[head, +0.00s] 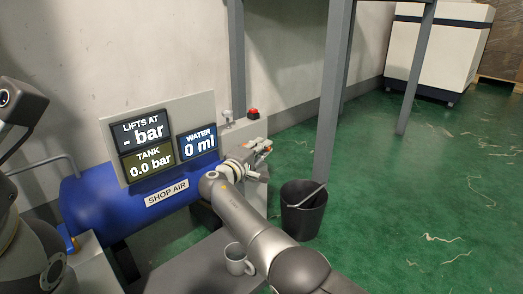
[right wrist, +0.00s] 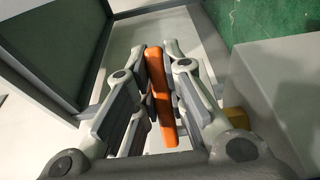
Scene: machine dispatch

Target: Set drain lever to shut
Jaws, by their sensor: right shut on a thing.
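My right gripper (head: 260,152) is at the right end of the panel beside the blue tank (head: 130,205). In the right wrist view its fingers (right wrist: 160,90) are shut on an orange lever (right wrist: 158,95), a long flat bar lying between the two finger pads. In the head view the gripper and arm hide this lever, so its angle to the pipe cannot be told there. The display panel (head: 168,180) reads tank 0.0 bar and water 0 ml. Of my left arm only links show at the left edge; its fingers are not in view.
A white mug (head: 238,261) stands on a grey surface below my right arm. A black bin (head: 303,212) stands on the green floor by a grey post (head: 333,100). A red button (head: 253,113) sits above the gripper. Floor to the right is open.

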